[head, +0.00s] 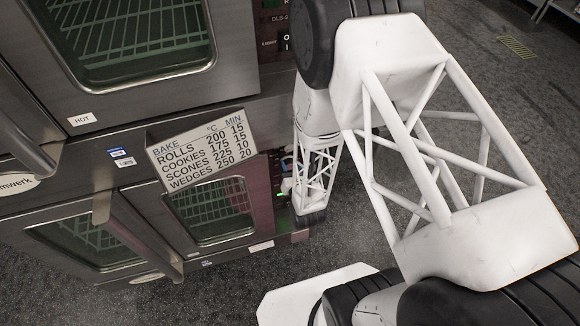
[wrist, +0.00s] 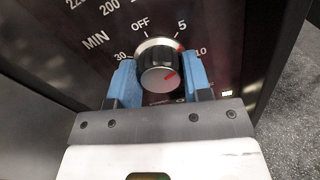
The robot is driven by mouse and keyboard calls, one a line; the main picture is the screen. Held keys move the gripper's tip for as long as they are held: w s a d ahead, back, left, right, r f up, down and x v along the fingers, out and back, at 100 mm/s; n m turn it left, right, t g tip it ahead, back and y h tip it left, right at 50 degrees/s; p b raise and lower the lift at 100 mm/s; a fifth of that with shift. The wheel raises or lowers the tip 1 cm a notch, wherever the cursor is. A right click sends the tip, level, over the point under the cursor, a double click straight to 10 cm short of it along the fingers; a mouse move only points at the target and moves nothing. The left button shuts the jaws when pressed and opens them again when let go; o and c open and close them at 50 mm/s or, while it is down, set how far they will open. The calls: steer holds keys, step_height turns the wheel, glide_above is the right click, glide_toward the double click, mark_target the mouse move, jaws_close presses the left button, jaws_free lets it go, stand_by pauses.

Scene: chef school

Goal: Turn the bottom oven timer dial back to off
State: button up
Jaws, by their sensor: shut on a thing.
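The bottom oven's timer dial (wrist: 156,80) is a black knob with a silver rim, seen in the wrist view on the dark control panel marked MIN. OFF, 5, 10 and 30 show around it. Its red pointer line is turned to the right, roughly toward 10 and away from OFF. My gripper (wrist: 158,66) is shut on the dial, one blue finger on its left and one on its right. In the head view the bottom oven (head: 165,215) is at lower left; my arm reaches its panel, and the dial is hidden there.
A baking-times sign (head: 203,149) sticks out between the two ovens, close to my arm. The top oven (head: 130,45) is above, with a HOT label. Door handles (head: 135,235) jut out at left. The floor (head: 480,80) at right is open.

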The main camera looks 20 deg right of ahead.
steer(key=o, duration=0.9)
steer(key=shift+s, duration=3.95)
